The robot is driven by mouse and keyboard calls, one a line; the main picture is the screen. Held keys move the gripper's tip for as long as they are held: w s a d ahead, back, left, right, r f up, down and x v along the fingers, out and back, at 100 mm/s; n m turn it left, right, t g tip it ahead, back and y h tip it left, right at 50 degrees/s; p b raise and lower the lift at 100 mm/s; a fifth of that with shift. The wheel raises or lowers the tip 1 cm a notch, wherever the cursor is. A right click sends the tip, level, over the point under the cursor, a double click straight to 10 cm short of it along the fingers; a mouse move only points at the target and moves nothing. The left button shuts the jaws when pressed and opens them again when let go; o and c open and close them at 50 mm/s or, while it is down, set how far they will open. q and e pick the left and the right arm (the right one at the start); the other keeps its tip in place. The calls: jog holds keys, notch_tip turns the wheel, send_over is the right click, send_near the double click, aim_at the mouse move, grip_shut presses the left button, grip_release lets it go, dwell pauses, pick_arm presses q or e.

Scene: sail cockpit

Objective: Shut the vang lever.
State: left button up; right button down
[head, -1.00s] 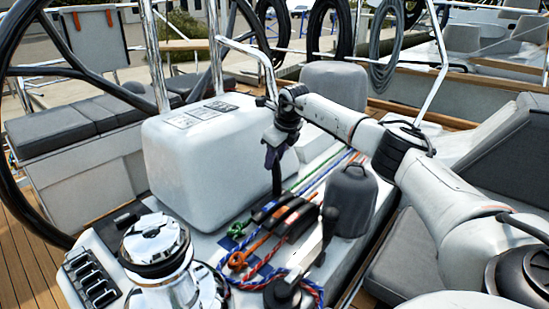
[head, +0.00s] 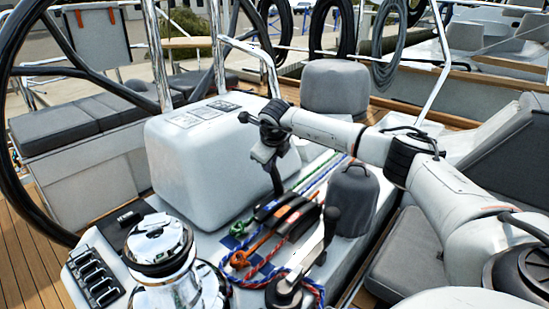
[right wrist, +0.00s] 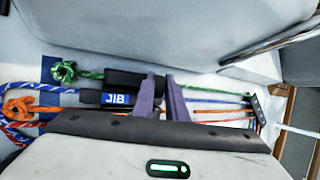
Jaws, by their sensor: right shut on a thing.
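A black clutch lever (head: 276,182) stands up, leaning slightly left, from the far side of the clutch bank. I take it for the vang lever; no label on it can be read. My right gripper (head: 268,160) is shut on its upper part, fingers pointing down. In the right wrist view the purple fingers (right wrist: 163,98) are close together, and what lies between them is mostly hidden. The JIB lever (right wrist: 116,98) with a blue label lies flat beside them. Lowered levers with orange and red marks (head: 290,217) lie nearer. My left gripper is not in view.
A large pale box (head: 205,140) rises behind the clutches. Green (head: 238,228), orange and other ropes lie at the near end.

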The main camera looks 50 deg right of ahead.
pick_arm(q)
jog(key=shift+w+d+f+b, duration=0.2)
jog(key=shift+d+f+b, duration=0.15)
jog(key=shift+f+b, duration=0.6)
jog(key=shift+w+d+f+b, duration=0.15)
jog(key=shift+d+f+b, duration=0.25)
jog(key=shift+b, duration=1)
pick_arm(e)
jog(key=shift+s+a+f+n+t+h, duration=0.15)
jog(key=shift+a+f+h, duration=0.3)
jog(key=shift+a+h, duration=0.3)
jog(key=shift+a+f+n+t+h, duration=0.1)
jog(key=shift+a+f+h, duration=0.45)
jog(key=shift+a, duration=0.35)
jog(key=shift+s+a+f+n+t+h, duration=0.15)
jog(key=shift+a+f+h, duration=0.2)
jog(key=shift+a+h, duration=0.4)
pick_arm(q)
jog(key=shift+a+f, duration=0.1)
pick_arm(e)
jog(key=shift+w+a, duration=0.1)
jog(key=c, duration=1.8)
grip_release()
jog(key=shift+o, duration=0.2)
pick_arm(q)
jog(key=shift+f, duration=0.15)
pick_arm(e)
jog(key=v, duration=1)
